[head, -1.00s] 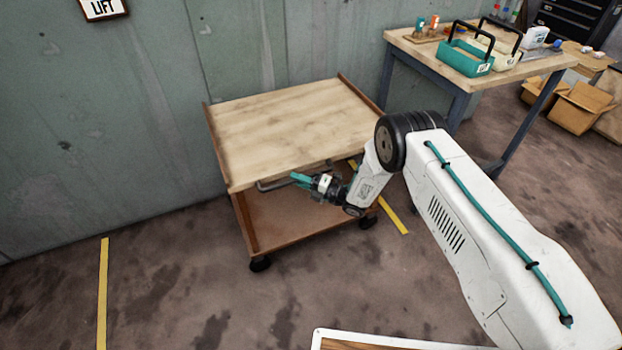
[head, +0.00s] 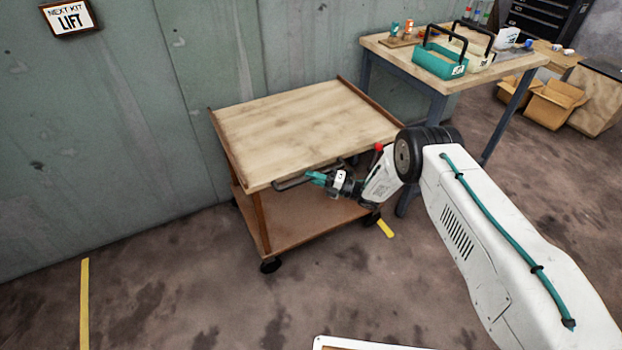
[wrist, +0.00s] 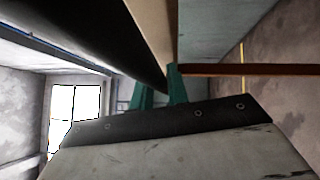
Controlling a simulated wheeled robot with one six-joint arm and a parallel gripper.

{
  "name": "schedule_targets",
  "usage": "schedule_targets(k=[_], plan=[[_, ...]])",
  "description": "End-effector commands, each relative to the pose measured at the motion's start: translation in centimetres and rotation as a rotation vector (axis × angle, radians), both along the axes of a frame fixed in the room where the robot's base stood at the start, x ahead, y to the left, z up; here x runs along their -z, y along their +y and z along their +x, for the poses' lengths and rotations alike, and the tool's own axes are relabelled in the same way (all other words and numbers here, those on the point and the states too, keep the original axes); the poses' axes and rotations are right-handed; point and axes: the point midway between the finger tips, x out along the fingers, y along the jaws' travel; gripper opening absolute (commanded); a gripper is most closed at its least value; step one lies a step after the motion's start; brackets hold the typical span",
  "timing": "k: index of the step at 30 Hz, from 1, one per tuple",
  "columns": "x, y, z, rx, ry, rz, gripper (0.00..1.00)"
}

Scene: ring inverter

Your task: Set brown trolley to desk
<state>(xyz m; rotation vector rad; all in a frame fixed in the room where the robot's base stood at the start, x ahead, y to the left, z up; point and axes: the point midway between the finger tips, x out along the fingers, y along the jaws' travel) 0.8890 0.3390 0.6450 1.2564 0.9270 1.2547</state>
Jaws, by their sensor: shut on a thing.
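The brown trolley (head: 255,222) has a pale wooden top, a brown lower shelf and dark wheels. It stands by the wall, left of the desk (head: 388,44), with a small gap of floor between them at the front. My gripper (head: 310,178) is at the trolley's front edge, shut on its dark handle bar (head: 290,185). In the wrist view the teal fingers (wrist: 160,92) close around the dark bar (wrist: 95,35), which runs across the upper left. My arm hides the trolley's front right corner in the head view.
The desk carries a teal caddy (head: 440,62), a cream caddy (head: 478,60) and small bottles. Open cardboard boxes (head: 553,102) lie on the floor to its right. Yellow floor tape (head: 84,305) shows at left and under the trolley's right side.

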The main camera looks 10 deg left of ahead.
Motion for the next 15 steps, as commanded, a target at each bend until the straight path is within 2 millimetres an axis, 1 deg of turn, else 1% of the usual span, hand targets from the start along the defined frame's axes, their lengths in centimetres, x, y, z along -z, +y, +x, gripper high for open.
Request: schedule_targets(k=[2,3,4,5,11,15], plan=[[-0.12,-0.42,0.4,0.01,-0.003,0.0,0.0],[-0.11,-0.46,0.41,0.01,-0.003,0.0,0.27],[-0.11,-0.47,0.41,0.01,-0.003,0.0,0.36],[-0.1,-0.45,0.38,0.01,-0.002,0.0,0.38],[-0.05,-0.03,0.12,0.003,-0.002,0.0,0.38],[0.05,-0.55,0.05,0.004,-0.001,0.0,0.38]])
